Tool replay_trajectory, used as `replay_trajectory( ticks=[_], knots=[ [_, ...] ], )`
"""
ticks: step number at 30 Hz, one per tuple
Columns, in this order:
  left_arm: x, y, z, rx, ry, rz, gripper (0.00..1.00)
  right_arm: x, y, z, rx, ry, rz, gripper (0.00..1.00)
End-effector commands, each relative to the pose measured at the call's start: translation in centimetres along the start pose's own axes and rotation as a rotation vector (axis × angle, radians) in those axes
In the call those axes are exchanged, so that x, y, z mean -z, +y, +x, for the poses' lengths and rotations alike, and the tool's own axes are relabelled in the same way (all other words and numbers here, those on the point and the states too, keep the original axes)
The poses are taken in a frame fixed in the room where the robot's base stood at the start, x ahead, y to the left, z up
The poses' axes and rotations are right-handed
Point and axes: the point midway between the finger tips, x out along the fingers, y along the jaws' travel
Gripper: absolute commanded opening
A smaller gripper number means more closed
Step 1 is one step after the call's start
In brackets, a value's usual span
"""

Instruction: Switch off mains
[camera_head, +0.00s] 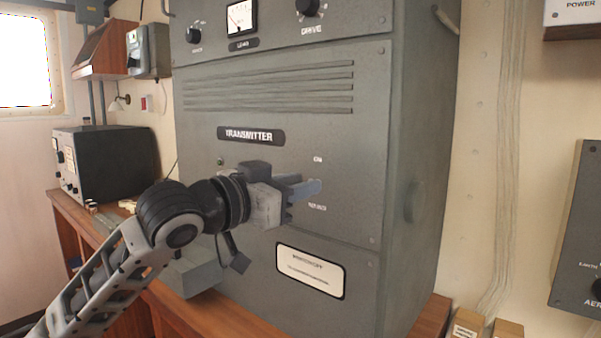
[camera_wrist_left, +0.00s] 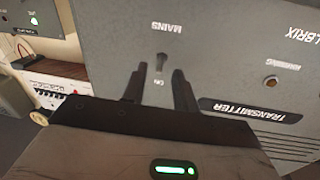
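The mains switch (camera_wrist_left: 161,63) is a small grey lever on the transmitter's front panel. My left gripper (camera_head: 306,187) is at the panel of the grey transmitter cabinet (camera_head: 290,120), just below the ON label, and hides the switch in the head view. In the left wrist view its fingers (camera_wrist_left: 158,76) are apart, one on each side of the lever's line, with nothing between them held. Contact is not clear. My right gripper is not in view.
A lamp (camera_head: 220,162) sits on the panel left of my gripper. A dark equipment box (camera_head: 105,160) stands on the wooden bench (camera_head: 70,208) at left. A grey panel (camera_head: 578,235) hangs on the right wall. Small boxes (camera_head: 467,325) stand at lower right.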

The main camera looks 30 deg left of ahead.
Motion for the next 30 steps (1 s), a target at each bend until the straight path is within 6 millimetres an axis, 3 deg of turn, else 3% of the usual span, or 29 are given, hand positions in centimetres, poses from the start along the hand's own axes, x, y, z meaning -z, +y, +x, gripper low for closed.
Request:
replay_trajectory(
  ticks=[12,13,16,30],
  knots=[
    [-0.1,0.1,1.0,0.0,-0.001,0.002,0.29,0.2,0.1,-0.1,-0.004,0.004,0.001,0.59],
    [-0.1,0.1,1.0,0.0,-0.001,0.002,0.26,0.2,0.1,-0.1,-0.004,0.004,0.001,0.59],
    [-0.1,0.1,1.0,0.0,-0.001,0.002,0.0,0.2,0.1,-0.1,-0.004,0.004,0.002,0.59],
    [-0.8,0.2,0.9,0.006,0.06,0.009,0.0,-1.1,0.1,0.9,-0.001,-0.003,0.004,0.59]
  ],
)
